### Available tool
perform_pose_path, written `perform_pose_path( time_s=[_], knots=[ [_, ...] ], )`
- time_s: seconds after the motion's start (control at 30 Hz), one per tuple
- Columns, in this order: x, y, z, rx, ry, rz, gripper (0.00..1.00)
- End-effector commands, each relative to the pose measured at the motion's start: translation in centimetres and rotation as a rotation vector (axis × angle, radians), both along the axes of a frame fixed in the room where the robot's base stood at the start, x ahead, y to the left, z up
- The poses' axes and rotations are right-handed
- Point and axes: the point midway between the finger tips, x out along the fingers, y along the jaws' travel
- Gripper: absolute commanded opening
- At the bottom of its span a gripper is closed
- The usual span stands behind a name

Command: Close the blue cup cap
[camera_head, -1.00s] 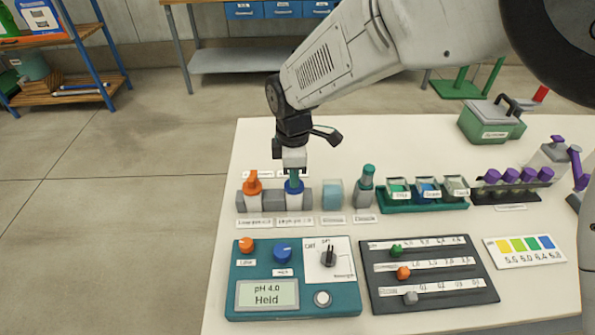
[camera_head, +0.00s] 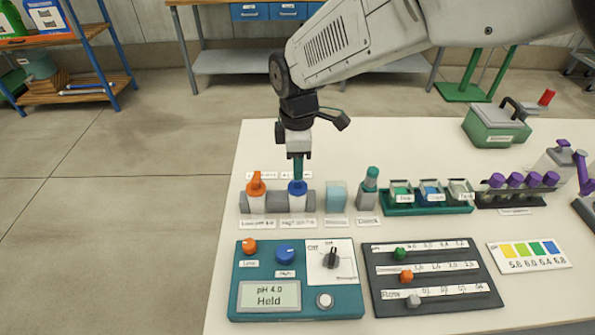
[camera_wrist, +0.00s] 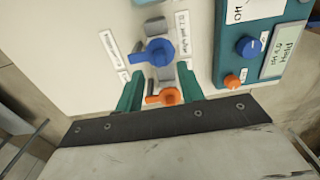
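The blue cup cap (camera_head: 297,187) sits on a white cup in a grey holder; it also shows in the wrist view (camera_wrist: 156,52), with its tab pointing left. An orange cap (camera_head: 256,184) with a raised tab is on the cup to its left; in the wrist view it shows near the base of my fingers (camera_wrist: 163,97). My gripper (camera_head: 297,178) points down just above the blue cap. In the wrist view its two teal fingers (camera_wrist: 157,72) are apart with nothing held between the tips. Whether a fingertip touches the blue cap is unclear.
A light-blue block (camera_head: 336,196) and a teal-capped bottle (camera_head: 369,187) stand to the right. A teal control box (camera_head: 297,280) and a dark slider panel (camera_head: 428,276) lie in front.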

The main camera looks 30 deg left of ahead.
Motion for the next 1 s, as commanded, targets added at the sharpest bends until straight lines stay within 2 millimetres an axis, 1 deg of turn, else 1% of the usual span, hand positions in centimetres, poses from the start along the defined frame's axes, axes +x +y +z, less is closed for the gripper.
perform_pose_path(
  time_s=[0.03,0.1,0.2,0.3,0.83,0.97,1.0],
  knots=[
    [0.0,0.0,0.9,0.002,-0.001,0.0,0.38],
    [0.0,0.0,1.9,0.002,-0.001,0.0,0.38],
    [-0.1,0.0,2.9,0.0,0.0,0.0,0.38],
    [-0.1,0.0,3.3,0.0,0.0,0.0,0.38],
    [-0.1,0.0,3.4,-0.001,0.001,-0.008,0.38],
    [-0.2,-0.2,3.3,-0.01,0.006,-0.088,0.38],
    [-0.5,-0.7,2.9,-0.025,0.014,-0.132,0.38]
  ],
)
